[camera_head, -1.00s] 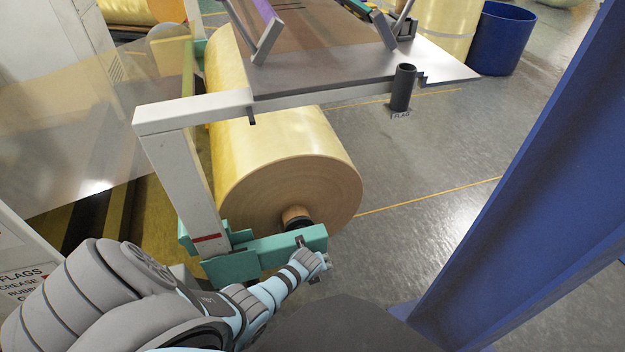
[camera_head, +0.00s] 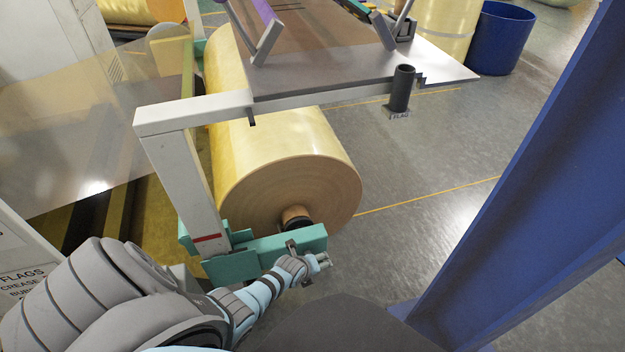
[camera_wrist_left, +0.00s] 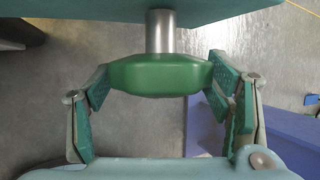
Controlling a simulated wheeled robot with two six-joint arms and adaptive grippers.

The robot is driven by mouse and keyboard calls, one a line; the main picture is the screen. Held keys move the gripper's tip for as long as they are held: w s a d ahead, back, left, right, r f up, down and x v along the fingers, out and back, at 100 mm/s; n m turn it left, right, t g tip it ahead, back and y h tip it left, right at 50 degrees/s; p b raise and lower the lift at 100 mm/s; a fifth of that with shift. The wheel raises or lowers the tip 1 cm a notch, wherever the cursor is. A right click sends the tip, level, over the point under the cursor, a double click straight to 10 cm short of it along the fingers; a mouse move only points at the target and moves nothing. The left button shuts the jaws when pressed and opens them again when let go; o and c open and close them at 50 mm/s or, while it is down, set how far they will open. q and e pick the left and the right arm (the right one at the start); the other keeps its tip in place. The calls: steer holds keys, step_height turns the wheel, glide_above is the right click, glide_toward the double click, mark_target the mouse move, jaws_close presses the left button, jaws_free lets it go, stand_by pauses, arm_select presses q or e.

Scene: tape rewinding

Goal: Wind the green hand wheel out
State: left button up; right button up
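The green hand wheel (camera_wrist_left: 160,76) shows in the left wrist view, on a silver shaft (camera_wrist_left: 160,32) that runs into a teal block. My left gripper (camera_wrist_left: 158,84) has one finger at each side of the wheel, and both finger pads appear to touch its rim. In the head view my left gripper (camera_head: 318,263) is at the near end of the teal arm (camera_head: 270,256), below the yellow roll. The wheel itself is hidden or too small to tell there. My right gripper is not in view.
The large yellow roll (camera_head: 297,194) sits on its core just behind the teal arm. A white frame post (camera_head: 186,180) stands to the left. A blue beam (camera_head: 530,190) rises at the right. Grey floor (camera_head: 410,215) between roll and beam is open.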

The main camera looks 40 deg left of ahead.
arm_select(q)
steer(key=shift+r, duration=0.15)
steer(key=v, duration=1.1)
steer(key=shift+s+r, duration=0.3)
